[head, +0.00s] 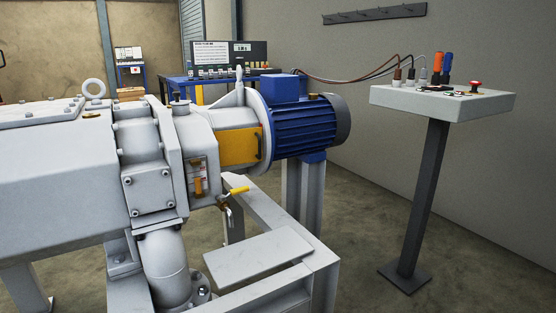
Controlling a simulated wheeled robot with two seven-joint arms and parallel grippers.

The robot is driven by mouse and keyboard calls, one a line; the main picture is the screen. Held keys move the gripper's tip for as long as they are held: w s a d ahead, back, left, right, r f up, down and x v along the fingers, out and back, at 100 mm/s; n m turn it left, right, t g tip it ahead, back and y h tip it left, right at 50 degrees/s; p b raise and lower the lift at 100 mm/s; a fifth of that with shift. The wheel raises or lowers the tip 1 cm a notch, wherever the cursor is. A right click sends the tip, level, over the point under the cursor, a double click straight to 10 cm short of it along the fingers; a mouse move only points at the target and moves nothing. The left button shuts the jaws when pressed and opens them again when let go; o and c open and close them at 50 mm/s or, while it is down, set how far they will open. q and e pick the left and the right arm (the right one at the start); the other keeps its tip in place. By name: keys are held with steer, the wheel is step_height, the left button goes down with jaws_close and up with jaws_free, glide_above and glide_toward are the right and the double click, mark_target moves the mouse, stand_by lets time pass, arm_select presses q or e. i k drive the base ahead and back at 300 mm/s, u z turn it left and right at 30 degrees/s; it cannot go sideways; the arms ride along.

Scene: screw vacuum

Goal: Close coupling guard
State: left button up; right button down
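The grey screw vacuum pump (70,180) fills the left of the head view. A ribbed blue motor (305,125) is joined to its right end by a grey coupling housing (232,115). A yellow-orange coupling guard (240,147) with a small dark handle at its right edge sits on the side of this housing. It looks flat against the housing, but I cannot tell whether it is fully closed or latched. Neither of my grippers shows in this view.
A pedestal panel (440,98) with a red button, tools and cables stands at the right. A yellow-handled valve (235,191) juts out below the guard. The grey frame (265,257) spans the front. A blue bench (180,90) stands behind. Floor is clear between frame and pedestal.

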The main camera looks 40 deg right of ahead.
mark_target(236, 147)
steer(key=u, duration=0.05)
steer(key=k, duration=0.75)
steer(key=z, duration=0.8)
steer(key=i, duration=1.65)
steer(key=u, duration=0.7)
